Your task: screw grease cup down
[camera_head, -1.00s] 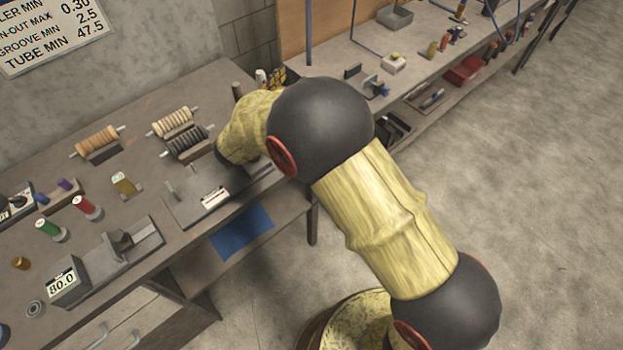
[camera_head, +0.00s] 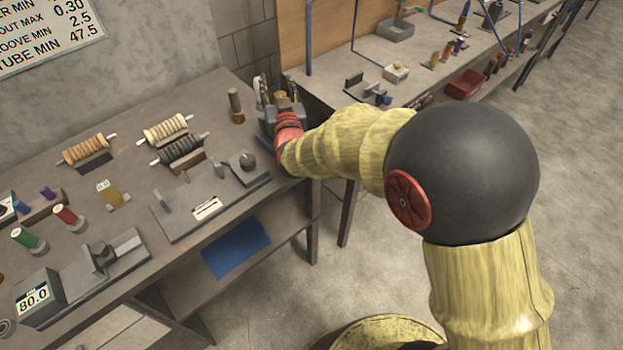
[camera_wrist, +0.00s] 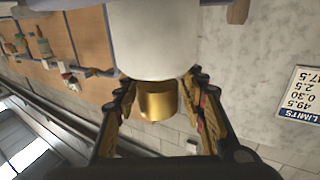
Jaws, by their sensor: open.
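The brass grease cup (camera_wrist: 157,102) shows in the wrist view as a short gold cylinder directly against the end of a wide white cylinder (camera_wrist: 154,40). My gripper (camera_wrist: 160,88) is open, with one finger on each side of the cup. Gaps show between the fingers and the cup, so they look apart from it. In the head view my gripper (camera_head: 277,92) is at the far right corner of the near bench, and its wrist and fingers hide most of what is there.
A brown-handled brass piece (camera_head: 237,106) stands just left of my gripper. Ribbed rollers (camera_head: 166,129) and a grey plate fixture (camera_head: 211,203) lie nearer on the bench (camera_head: 130,150). A second bench (camera_head: 340,55) with a tray and tools extends beyond. The wall is close behind.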

